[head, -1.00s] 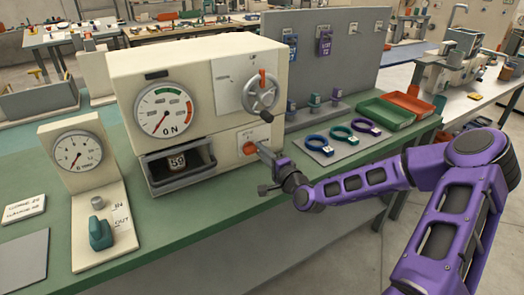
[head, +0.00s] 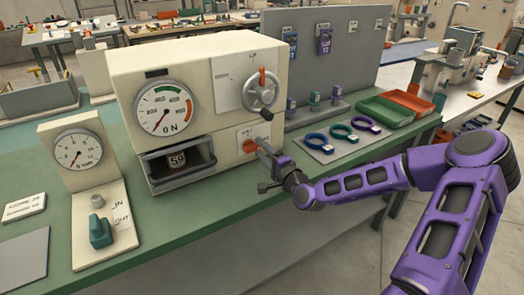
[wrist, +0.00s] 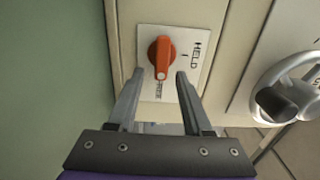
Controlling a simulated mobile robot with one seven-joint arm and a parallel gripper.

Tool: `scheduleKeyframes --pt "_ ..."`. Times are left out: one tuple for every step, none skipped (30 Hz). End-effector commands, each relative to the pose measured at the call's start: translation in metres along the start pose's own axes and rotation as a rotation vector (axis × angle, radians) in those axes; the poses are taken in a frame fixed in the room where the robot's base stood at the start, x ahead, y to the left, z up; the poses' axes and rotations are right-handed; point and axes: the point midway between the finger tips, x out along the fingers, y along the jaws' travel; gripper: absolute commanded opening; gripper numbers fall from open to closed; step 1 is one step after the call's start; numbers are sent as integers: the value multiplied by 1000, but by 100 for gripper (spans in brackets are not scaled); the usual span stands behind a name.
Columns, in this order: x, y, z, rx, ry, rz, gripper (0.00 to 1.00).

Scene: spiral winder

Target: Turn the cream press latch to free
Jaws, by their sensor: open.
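The cream press (head: 195,60) stands on the green bench in the head view. Its latch is an orange-red knob (head: 249,146) low on the right of the front face, partly hidden by my gripper. In the wrist view the latch knob (wrist: 162,52) sits on a white plate (wrist: 190,45) marked HELD on the right, with a smaller, hard-to-read label below. The knob's narrow end points down toward that lower label. My gripper (wrist: 159,76) is open, its fingertips on either side of the knob's lower end with gaps visible. It also shows in the head view (head: 262,146).
A handwheel (head: 260,92) is above the latch and shows at the wrist view's right. The press drawer (head: 185,178) holds a can. Coloured rings (head: 340,131) lie on a grey mat to the right. A gauge stand (head: 98,225) with a teal knob is at left.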

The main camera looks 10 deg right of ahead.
Motion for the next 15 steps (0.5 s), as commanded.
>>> scheduleKeyframes --pt "0 0 0 -1 0 -1 50" --pt "0 0 0 -1 0 -1 50" --pt "-1 0 0 -1 0 -1 50" --pt "-2 0 0 -1 1 -1 50" --pt "-3 0 -1 -1 1 -1 50" --pt "-6 0 -1 -1 1 -1 50" --pt "-9 0 -1 -2 1 0 50" --pt "-14 0 -1 -1 1 0 50" --pt "-20 0 -2 -1 3 1 50" --pt "-26 0 -1 0 2 2 50" --pt "-32 0 -1 0 3 2 50" --pt "-42 0 -2 0 3 2 50" --pt "-49 0 -2 0 5 2 50" --pt "-57 0 -2 0 4 2 50" --pt "-67 0 -2 1 4 2 50"
